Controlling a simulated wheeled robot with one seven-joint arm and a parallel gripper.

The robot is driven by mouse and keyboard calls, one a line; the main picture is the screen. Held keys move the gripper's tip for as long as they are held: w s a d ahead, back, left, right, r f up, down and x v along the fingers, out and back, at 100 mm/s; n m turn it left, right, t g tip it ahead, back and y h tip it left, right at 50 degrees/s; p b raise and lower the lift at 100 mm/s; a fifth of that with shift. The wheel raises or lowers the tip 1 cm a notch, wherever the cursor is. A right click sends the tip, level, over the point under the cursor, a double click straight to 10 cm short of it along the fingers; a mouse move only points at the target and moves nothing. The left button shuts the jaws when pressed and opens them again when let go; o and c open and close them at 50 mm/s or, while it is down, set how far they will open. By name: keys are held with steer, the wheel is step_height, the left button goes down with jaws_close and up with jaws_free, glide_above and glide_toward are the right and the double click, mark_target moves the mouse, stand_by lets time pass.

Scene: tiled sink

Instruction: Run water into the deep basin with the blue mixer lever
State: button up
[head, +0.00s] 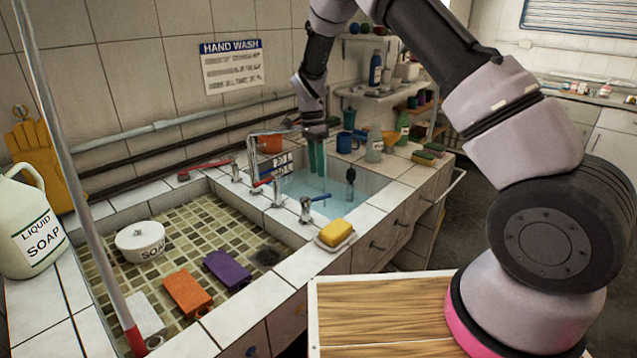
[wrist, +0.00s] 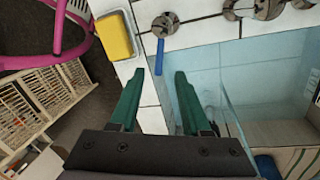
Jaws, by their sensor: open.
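The blue mixer lever (head: 320,197) is on a metal tap at the near edge of the deep basin (head: 372,183). In the wrist view the blue lever (wrist: 160,58) points down the picture, its free end between my fingertips in the picture. I cannot tell whether they touch it. My gripper (head: 317,172) has green fingers pointing down over the basin in the head view. It also shows in the wrist view (wrist: 159,75), open with nothing held. The basin looks pale blue inside. I see no stream of water. Part of the spout is hidden behind my gripper.
Red levers (head: 262,183) sit on taps left of the blue one. A yellow sponge (head: 335,232) lies in a dish nearby. A shallow tiled sink (head: 165,212) is at left. Mugs and bottles (head: 374,143) crowd the ledge behind the basin.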

steer(key=shift+w+a+r, duration=0.1)
steer(key=shift+w+r, duration=0.05)
steer(key=shift+r, duration=0.65)
steer(key=shift+w+a+r, duration=0.1)
steer(key=shift+w+r, duration=0.05)
steer(key=shift+r, duration=0.65)
steer(key=shift+s, duration=0.1)
stand_by(3.2)
steer(key=t+y, duration=0.2)
steer(key=t, duration=0.2)
glide_toward(323, 197)
steer(key=f, duration=0.2)
steer(key=w+f, duration=0.1)
steer(key=f, duration=0.2)
steer(key=a+f, duration=0.1)
steer(key=f, duration=0.1)
steer(key=shift+w+f, duration=0.3)
steer(key=shift+w, duration=0.05)
jaws_close()
stand_by(1.0)
